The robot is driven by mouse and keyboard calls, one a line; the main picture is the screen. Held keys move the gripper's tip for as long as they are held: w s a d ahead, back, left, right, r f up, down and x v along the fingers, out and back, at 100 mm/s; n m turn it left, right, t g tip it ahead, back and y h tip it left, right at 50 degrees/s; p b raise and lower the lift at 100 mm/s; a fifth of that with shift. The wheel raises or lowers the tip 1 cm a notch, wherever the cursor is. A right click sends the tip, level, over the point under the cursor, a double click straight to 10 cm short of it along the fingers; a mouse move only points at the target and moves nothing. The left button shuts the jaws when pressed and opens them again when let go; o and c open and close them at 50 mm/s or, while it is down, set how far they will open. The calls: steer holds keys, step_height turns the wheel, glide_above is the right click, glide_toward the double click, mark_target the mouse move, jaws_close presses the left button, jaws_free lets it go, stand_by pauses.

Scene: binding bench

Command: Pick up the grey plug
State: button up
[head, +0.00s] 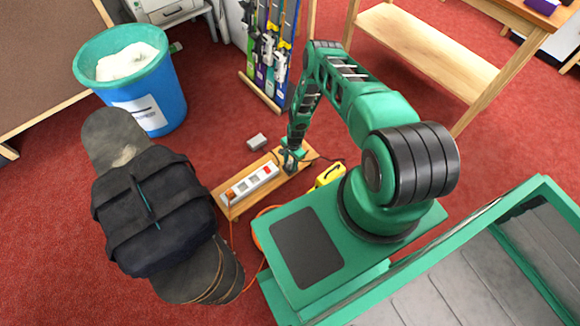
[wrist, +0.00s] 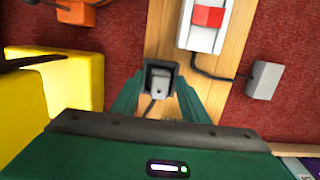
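A small grey plug (wrist: 159,79) with a dark surround and a cord sits between the fingers of my gripper (wrist: 159,88), low over the wooden board (wrist: 223,103). The green fingers stand apart, one on each side of the plug. I cannot tell whether they press on it. In the head view my gripper (head: 291,158) is at the right part of the board (head: 230,210), and the plug is too hidden there to make out.
A white power strip (head: 252,183) with a red switch lies on the board. A cable runs to a grey box (wrist: 264,80) on the red floor. A yellow object (head: 330,175) is close by. A black backpack (head: 150,210) and blue bin (head: 155,95) stand left.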

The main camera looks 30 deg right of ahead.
mark_target(289, 162)
steer(key=c, duration=0.7)
steer(key=shift+r, duration=0.1)
steer(key=shift+r, duration=0.45)
step_height(289, 162, up, 3)
steer(key=shift+r, duration=0.2)
steer(key=s+a+r, duration=0.4)
steer(key=a+r, duration=0.2)
steer(key=a, duration=0.4)
steer(key=shift+s+a+r, duration=0.25)
steer(key=shift+a+r, duration=0.05)
steer(key=shift+a, duration=0.1)
steer(key=shift+o, duration=0.5)
